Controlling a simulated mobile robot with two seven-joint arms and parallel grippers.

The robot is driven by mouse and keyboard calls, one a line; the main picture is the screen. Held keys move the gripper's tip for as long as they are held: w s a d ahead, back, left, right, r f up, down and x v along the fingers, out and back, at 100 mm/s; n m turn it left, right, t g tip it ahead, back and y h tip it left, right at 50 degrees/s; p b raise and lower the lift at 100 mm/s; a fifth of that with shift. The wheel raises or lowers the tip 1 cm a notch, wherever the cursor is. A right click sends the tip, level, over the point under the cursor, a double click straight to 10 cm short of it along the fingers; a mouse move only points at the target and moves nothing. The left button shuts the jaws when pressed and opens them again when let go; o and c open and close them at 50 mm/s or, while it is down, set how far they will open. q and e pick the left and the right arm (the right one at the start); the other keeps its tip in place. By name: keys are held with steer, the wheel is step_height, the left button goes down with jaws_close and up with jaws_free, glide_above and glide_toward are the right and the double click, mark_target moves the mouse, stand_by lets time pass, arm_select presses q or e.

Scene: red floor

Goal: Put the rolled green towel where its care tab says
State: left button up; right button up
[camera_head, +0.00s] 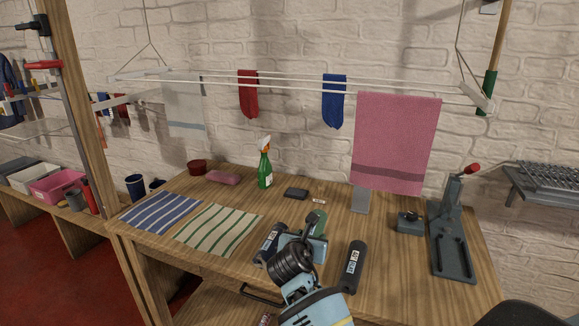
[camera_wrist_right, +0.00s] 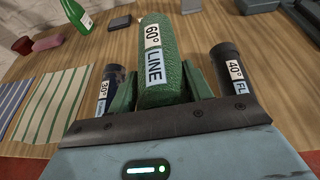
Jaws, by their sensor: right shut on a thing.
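The rolled green towel (camera_wrist_right: 160,70) stands between the fingers of my right gripper (camera_wrist_right: 162,88), which is shut on it. Its white tab reads "60°" and "LINE" in the right wrist view. In the head view the towel (camera_head: 319,221) is mostly hidden behind my right gripper (camera_head: 312,232); I cannot tell whether it touches the table. A drying line (camera_head: 300,83) hangs above the table, with a red sock pair (camera_head: 248,95), a blue sock pair (camera_head: 333,100), a pink towel (camera_head: 397,140) and a pale towel (camera_head: 184,110). My left gripper is out of view.
Two dark rolls, one left (camera_head: 268,244) and one right (camera_head: 353,266), flank my gripper; their tabs show 30° and 40°. A blue striped cloth (camera_head: 158,212), a green striped cloth (camera_head: 218,229), a green spray bottle (camera_head: 265,168) and a grey press (camera_head: 452,240) are on the table.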

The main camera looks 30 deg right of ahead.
steer(key=s+a+f+n+t+y, duration=0.1)
steer(key=s+a+n+t+y, duration=0.1)
steer(key=s+a+n+y, duration=0.2)
steer(key=s+a+f+n+t+y, duration=0.2)
steer(key=s+a+n+y, duration=0.3)
steer(key=s+a, duration=0.5)
steer(key=s, duration=0.6)
steer(key=shift+a+y, duration=0.25)
steer(key=shift+y, duration=0.05)
steer(key=shift+d, duration=0.1)
